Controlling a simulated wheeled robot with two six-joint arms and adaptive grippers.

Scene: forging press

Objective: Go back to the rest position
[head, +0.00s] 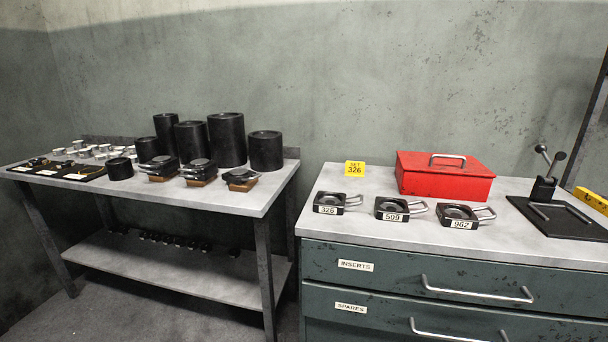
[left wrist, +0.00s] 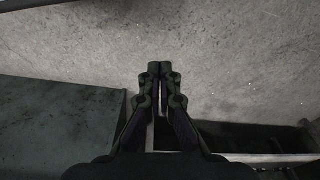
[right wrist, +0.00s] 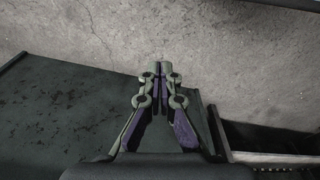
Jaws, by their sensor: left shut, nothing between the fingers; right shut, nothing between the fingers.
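My left gripper (left wrist: 161,72) shows in the left wrist view with its fingers together and nothing between them. It points toward bare concrete floor, touching nothing that I can see. My right gripper (right wrist: 163,68) shows in the right wrist view, also shut and empty, over a dark flat surface and the concrete floor. Neither gripper nor arm shows in the head view.
A cabinet (head: 450,262) carries labelled inserts (head: 338,202), a red box (head: 444,177), a yellow "SET 326" sign (head: 355,169) and a black lever fixture (head: 545,190). A table (head: 235,200) at left holds black cylinders (head: 227,140) and small parts. Its lower shelf holds small dark pieces.

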